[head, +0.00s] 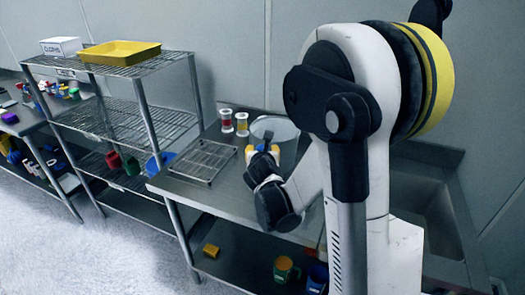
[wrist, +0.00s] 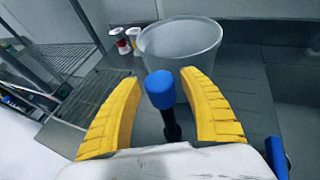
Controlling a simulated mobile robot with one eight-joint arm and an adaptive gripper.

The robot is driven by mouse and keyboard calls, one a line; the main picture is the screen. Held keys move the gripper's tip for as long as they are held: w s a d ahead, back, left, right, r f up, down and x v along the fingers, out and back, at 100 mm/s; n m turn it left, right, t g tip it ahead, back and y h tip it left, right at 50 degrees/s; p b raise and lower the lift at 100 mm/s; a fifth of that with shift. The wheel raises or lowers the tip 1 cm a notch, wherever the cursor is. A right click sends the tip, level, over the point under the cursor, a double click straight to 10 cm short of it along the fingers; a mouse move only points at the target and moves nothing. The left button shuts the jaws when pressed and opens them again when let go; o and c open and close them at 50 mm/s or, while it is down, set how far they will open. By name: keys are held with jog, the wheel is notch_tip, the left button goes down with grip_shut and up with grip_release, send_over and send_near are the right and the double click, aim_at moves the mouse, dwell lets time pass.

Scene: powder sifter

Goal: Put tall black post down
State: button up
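The tall black post (wrist: 171,128) has a blue cylindrical cap (wrist: 160,90) and shows in the wrist view between my gripper's fingers. My gripper (wrist: 158,78) has two yellow fingers spread apart, with a visible gap on each side of the post. The post appears upright over the steel counter; its foot is partly hidden, so I cannot tell for certain that it rests there. In the head view, the blue cap (head: 268,137) shows small at my gripper (head: 262,150), in front of a clear bucket (head: 286,132). My wrist hides most of the post there.
The clear bucket (wrist: 180,42) stands just beyond the post. Two small jars, one red (head: 226,120) and one amber (head: 242,124), stand behind a wire rack (head: 204,161) on the counter (head: 170,184). A sink (head: 425,215) lies right. Mugs sit on the lower shelf.

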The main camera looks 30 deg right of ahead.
jog(key=shift+r, duration=0.2)
jog(key=s+a+r+m+g+y+p, duration=0.1)
jog(key=s+a+r+m+y, duration=0.1)
jog(key=s+a+m, duration=0.4)
jog(key=s+a+r+m+g+y+p, duration=0.1)
jog(key=s+a+m, duration=0.5)
jog(key=s+m, duration=0.6)
jog(key=s+a+r+m+g+y+p, duration=0.1)
jog(key=s+a+r+m+g+y, duration=0.1)
jog(key=s+a+m, duration=0.4)
jog(key=s+r+m+y, duration=0.1)
jog(key=s+r+m, duration=0.1)
jog(key=m, duration=0.4)
jog(key=shift+s+a+r+g+y, duration=0.2)
jog(key=shift+s+g+y, duration=0.2)
jog(key=shift+s, duration=0.2)
